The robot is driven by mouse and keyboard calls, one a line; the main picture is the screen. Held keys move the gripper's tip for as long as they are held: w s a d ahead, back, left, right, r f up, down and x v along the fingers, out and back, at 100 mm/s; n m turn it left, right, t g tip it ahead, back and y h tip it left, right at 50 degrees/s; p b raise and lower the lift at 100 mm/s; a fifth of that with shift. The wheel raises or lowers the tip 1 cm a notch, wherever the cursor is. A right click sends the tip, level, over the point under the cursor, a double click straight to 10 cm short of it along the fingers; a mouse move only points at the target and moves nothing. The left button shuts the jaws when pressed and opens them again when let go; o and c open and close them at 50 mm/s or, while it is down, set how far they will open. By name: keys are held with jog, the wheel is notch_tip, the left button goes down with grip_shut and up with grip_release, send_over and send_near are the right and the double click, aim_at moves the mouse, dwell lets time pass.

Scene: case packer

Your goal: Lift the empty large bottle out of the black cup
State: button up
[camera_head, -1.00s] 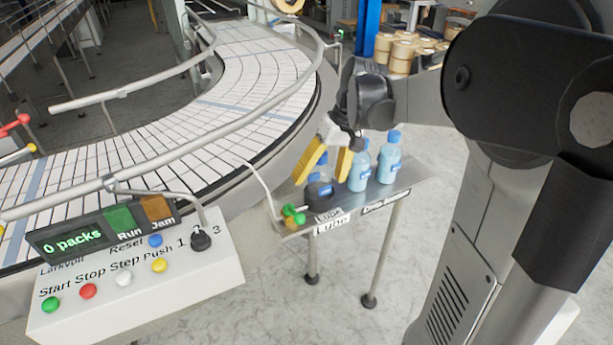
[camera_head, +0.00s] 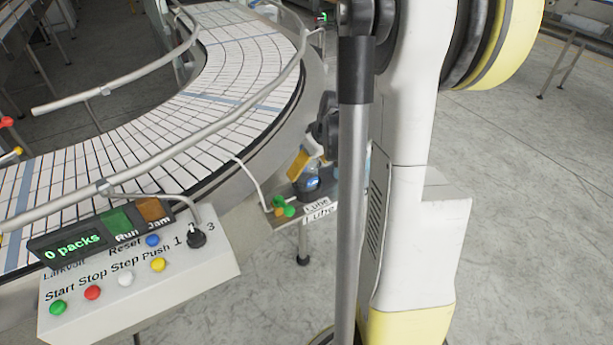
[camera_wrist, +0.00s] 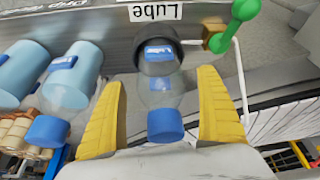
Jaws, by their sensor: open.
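The empty large bottle (camera_wrist: 161,94) is clear, with a blue cap (camera_wrist: 165,125) and a blue label. In the wrist view its base sits inside the black cup (camera_wrist: 157,50). The cup stands on a small metal shelf (camera_head: 287,217), and it shows in the head view too (camera_head: 312,187). My gripper (camera_wrist: 160,80) is open, with one yellow finger on each side of the bottle and visible gaps between. In the head view my gripper (camera_head: 308,167) is just above the cup, partly hidden behind my arm, and the bottle is hard to make out there.
Two light-blue filled bottles (camera_wrist: 75,75) stand left of the cup in the wrist view. A green knob (camera_wrist: 243,12) is on the right, by the "Lube" label (camera_wrist: 155,12). A curved conveyor (camera_head: 235,75) and a control box (camera_head: 140,265) lie left of the shelf.

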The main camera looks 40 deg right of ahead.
jog(key=shift+x, duration=1.1)
jog(key=shift+c, duration=0.2)
jog(key=c, duration=1.2)
jog(key=shift+r, duration=0.1)
